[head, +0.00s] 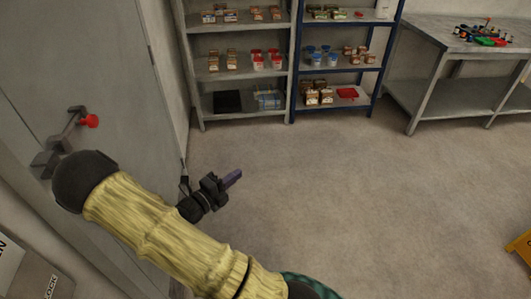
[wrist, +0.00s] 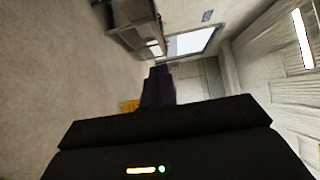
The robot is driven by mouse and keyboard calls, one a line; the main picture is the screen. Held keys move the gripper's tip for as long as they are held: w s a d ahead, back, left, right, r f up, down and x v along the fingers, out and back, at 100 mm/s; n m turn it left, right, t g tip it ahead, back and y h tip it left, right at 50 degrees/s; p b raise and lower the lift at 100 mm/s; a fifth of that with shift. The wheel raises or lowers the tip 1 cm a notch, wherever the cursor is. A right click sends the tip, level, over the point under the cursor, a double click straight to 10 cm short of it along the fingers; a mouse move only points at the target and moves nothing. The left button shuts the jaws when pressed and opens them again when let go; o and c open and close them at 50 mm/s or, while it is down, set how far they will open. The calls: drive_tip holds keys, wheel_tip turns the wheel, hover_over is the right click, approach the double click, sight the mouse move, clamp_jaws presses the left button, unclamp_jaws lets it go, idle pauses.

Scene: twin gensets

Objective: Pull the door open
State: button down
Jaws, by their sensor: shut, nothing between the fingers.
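The grey door (head: 85,60) stands at the left in the head view and looks shut. Its lever handle (head: 72,120) has a red knob at its end and sticks out from the door. My gripper (head: 233,178) is to the right of the handle and clear of the door, over open floor. Its dark purple fingers are shut with nothing between them. In the wrist view the shut fingers (wrist: 158,88) point away from the door into the room. The door handle does not show in the wrist view.
A grey shelf (head: 239,78) and a blue-framed shelf (head: 340,75) with jars and boxes stand at the back. A metal workbench (head: 440,85) with tools is at the right. A yellow object (head: 522,245) stands at the right edge. The middle floor is clear.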

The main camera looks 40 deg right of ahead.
drive_tip(key=w+d+p, duration=0.2)
drive_tip(key=d+p, duration=0.2)
drive_tip(key=d, duration=1)
drive_tip(key=shift+p, duration=0.35)
idle(1.1)
drive_tip(key=w+a+b, duration=0.5)
drive_tip(key=w+a, duration=0.2)
drive_tip(key=a, duration=0.5)
drive_tip(key=shift+w, duration=0.25)
drive_tip(key=c, duration=2.2)
unclamp_jaws()
